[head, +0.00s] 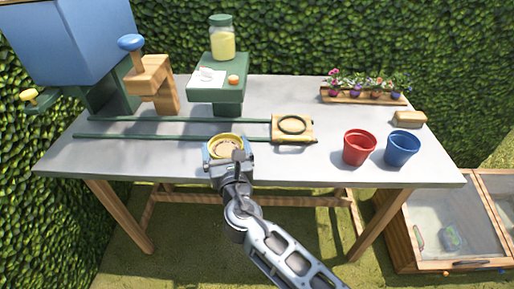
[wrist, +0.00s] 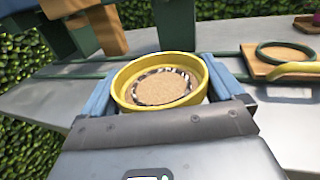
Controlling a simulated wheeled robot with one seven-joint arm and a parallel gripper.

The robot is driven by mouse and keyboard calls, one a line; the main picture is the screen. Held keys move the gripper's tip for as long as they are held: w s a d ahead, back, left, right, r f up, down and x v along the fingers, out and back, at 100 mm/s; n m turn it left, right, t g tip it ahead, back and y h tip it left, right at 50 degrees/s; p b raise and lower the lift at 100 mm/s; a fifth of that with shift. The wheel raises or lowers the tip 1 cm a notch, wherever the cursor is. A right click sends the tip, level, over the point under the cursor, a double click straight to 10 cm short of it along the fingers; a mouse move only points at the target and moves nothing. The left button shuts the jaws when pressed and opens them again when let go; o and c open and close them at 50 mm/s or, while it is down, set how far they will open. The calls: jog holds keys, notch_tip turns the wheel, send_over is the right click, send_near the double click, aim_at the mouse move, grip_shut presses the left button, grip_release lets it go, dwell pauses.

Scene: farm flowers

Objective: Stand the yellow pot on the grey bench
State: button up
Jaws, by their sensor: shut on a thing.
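The yellow pot (wrist: 190,62) is upright between the two fingers of my gripper (wrist: 150,88) in the wrist view, with brown soil and a pale ringed pattern inside. My gripper is shut on it. In the head view the yellow pot (head: 226,141) shows its rim just beyond my gripper (head: 228,162), over the front left part of the grey bench (head: 200,165). The pot's underside is hidden by my gripper, so I cannot tell whether it touches the bench top.
Green rails (head: 180,136) run behind the pot to a wooden tray with a dark ring (head: 292,128). A red pot (head: 360,147) and a blue pot (head: 402,148) stand at the right. A green stand (head: 217,90) holds a jar (head: 221,40). The bench front between yellow and red pots is clear.

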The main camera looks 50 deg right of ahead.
jog(key=w+a+n+t+y, duration=0.1)
jog(key=a+n+t+y, duration=0.2)
jog(key=a+n+y, duration=0.2)
jog(key=shift+a+f+n+y, duration=0.3)
jog(key=shift+a+n+y, duration=0.1)
jog(key=shift+a+y, duration=1.65)
jog(key=shift+a, duration=0.45)
